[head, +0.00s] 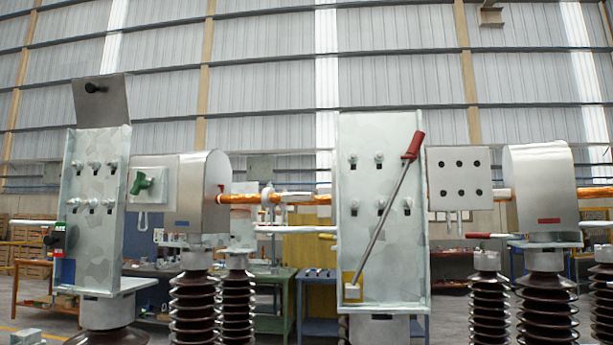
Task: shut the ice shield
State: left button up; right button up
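No part is marked as the ice shield. A dark grey plate (100,103) with a black knob (93,87) stands raised and slightly tilted at the top of the left galvanised frame (94,240). Whether either hood is a shield, I cannot tell. Neither of my grippers shows in the head view.
A middle galvanised frame (345,260) carries a slanted rod with a red grip (413,145). An orange-banded tube (270,199) runs between the frames. A panel with black holes (460,178) stands at right. Green (275,325) and blue benches stand behind.

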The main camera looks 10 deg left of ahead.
aim_at(102, 102)
jog(key=u, duration=1.25)
